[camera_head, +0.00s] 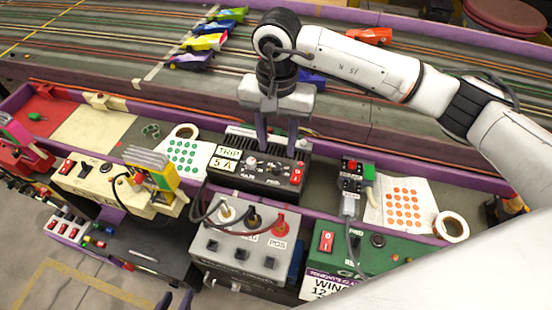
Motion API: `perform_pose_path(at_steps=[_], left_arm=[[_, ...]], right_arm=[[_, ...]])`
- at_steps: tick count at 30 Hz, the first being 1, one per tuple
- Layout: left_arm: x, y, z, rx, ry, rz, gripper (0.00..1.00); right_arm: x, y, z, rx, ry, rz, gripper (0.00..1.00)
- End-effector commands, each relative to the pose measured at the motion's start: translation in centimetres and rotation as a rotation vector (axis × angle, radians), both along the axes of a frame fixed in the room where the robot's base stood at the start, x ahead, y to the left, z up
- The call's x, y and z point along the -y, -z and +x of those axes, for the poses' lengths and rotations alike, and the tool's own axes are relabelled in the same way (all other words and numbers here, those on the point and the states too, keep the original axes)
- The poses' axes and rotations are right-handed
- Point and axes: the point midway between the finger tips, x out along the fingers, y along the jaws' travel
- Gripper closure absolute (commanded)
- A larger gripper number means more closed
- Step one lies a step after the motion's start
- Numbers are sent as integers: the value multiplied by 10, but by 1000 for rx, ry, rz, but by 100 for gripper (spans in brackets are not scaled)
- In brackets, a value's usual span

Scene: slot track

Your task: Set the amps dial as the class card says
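The class card (325,286) is a white card on the front of the green box at the bottom; it reads "TONIGHT'S CLA…" and "WING 12…", the rest cut off or hidden. A black control box (262,178) in the middle has a small pale knob (251,162), a label reading "TRIP 5 A" (226,158) and red switches. Which knob is the amps dial is too small to tell. My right gripper (277,143) points down above this box, fingers apart and empty. My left gripper (176,299) barely shows at the bottom edge, its dark fingertips apart.
A grey box (240,254) with thick cables and a red POS plug stands in front, the green box (385,262) to its right. A cream box (110,190) stands left. Slot track (130,75) with toy cars lies behind. Sticker sheets (186,156) and tape rolls flank the black box.

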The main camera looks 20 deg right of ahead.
Motion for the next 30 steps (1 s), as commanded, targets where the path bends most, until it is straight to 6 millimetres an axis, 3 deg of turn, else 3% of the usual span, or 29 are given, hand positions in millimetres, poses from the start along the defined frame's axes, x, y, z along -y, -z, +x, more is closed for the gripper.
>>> perform_pose_path(at_steps=[6,12,24,30], left_arm=[[0,-3,-2,-3,-2,-2,69],[-1,-4,-2,-3,-3,-2,69],[-2,-4,-2,-3,-4,1,69],[-2,-3,-2,-5,-4,1,69]], right_arm=[[-1,42,-2,-5,0,3,62],[-1,68,-1,-3,2,4,62],[-2,76,0,0,0,6,62],[-2,76,0,0,0,6,96]])
